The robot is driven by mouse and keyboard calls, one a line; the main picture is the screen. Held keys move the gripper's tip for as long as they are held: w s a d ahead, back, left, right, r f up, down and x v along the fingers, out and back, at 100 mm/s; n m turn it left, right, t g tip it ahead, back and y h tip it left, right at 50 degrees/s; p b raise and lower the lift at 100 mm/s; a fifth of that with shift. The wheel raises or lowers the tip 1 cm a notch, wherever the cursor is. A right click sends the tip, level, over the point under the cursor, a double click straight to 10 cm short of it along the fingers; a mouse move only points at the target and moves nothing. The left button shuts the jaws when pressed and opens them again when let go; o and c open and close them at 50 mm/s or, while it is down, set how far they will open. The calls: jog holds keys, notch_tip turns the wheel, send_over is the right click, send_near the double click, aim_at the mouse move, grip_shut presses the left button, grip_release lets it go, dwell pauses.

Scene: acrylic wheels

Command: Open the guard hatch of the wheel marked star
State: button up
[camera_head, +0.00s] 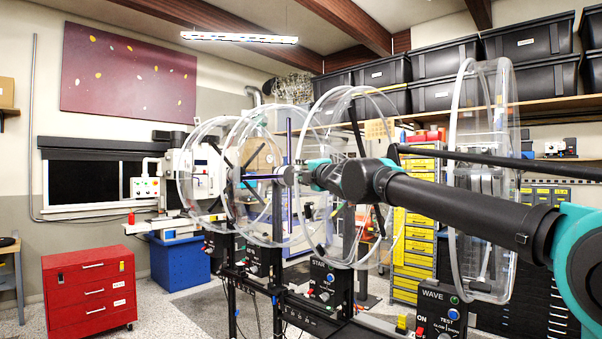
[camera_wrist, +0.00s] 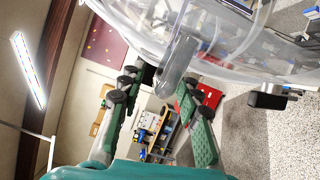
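The control box marked STAR (camera_head: 326,282) stands at the middle of the row, its label partly legible. Above it is a wheel in a round clear acrylic guard (camera_head: 340,105). My arm crosses in front of this guard, hiding part of it. My gripper (camera_head: 300,174) is at the left side of the guard. In the wrist view my gripper (camera_wrist: 163,82) has its fingers apart, with a clear cylindrical piece (camera_wrist: 178,65) at or between the tips. Contact cannot be told. The guard's clear wall (camera_wrist: 235,45) curves above. I cannot tell the hatch's outline or whether it is open.
A nearer guarded wheel (camera_head: 485,110) stands over the WAVE box (camera_head: 440,308) at the right. More clear guards (camera_head: 203,170) stand at the left, close together. A red drawer cabinet (camera_head: 90,290) is at the far left, with open floor beside it.

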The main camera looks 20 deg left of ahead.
grip_shut()
jog(key=shift+f, duration=0.1)
dwell(0.5)
